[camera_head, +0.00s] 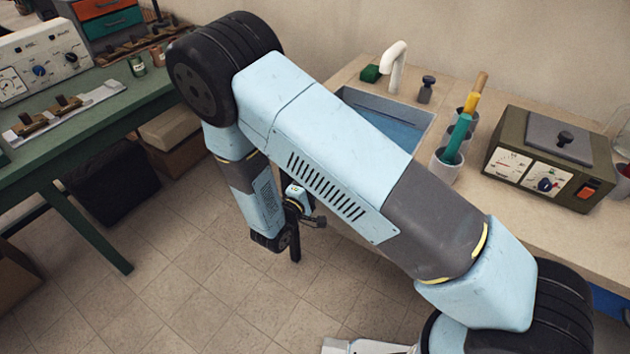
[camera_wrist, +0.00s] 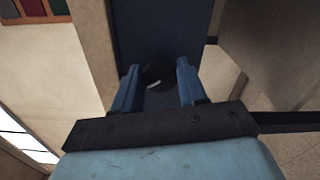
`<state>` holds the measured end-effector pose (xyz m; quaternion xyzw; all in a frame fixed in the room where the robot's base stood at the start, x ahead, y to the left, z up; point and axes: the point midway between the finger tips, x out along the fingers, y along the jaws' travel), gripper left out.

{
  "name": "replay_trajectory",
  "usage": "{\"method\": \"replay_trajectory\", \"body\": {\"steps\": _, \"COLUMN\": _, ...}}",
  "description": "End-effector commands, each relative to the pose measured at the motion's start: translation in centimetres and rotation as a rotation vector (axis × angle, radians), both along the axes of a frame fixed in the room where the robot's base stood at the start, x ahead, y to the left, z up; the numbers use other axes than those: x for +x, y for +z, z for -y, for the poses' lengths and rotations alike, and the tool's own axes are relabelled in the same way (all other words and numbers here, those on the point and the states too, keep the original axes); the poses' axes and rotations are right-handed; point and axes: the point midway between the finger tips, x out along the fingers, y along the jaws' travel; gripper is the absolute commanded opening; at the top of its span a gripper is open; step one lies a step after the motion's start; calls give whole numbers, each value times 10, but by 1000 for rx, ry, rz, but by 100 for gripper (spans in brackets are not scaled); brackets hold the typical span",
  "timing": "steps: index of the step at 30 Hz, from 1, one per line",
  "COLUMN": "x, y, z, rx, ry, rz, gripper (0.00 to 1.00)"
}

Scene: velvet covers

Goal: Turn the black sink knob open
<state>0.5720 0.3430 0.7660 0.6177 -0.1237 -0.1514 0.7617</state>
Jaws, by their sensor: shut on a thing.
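The black sink knob (camera_wrist: 159,74) is round with a short white mark, on a dark blue upright panel in the wrist view. My gripper (camera_wrist: 158,87) has its two blue fingers on either side of the knob and is shut on it. The white mark slants slightly, lower at its left end. In the head view, the sink basin (camera_head: 418,117) with blue inside is set in the counter, and a white faucet (camera_head: 396,66) stands behind it. The knob is hidden from the head view, and my arm covers part of the basin.
On the counter (camera_head: 470,205), a green sponge (camera_head: 371,73), a small black-topped bottle (camera_head: 427,90), cups with tools (camera_head: 443,165) and an olive instrument box (camera_head: 545,160) stand around the sink. A green workbench (camera_head: 110,108) is at left. Tiled floor between is open.

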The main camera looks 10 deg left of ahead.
Motion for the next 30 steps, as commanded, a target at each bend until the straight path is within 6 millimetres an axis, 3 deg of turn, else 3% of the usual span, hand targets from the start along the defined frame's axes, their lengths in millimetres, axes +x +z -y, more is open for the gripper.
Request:
{"method": "replay_trajectory", "body": {"steps": 17, "x": -2, "y": -3, "z": -1, "rx": 27, "ry": 3, "rz": 2, "gripper": 11}}
{"method": "replay_trajectory", "body": {"steps": 18, "x": -2, "y": -3, "z": -1, "rx": 27, "ry": 3, "rz": 2, "gripper": 46}}
{"method": "replay_trajectory", "body": {"steps": 25, "x": -1, "y": -2, "z": 0, "rx": 26, "ry": 2, "rz": 6, "gripper": 67}}
{"method": "replay_trajectory", "body": {"steps": 30, "x": -1, "y": -1, "z": 0, "rx": 26, "ry": 1, "rz": 7, "gripper": 67}}
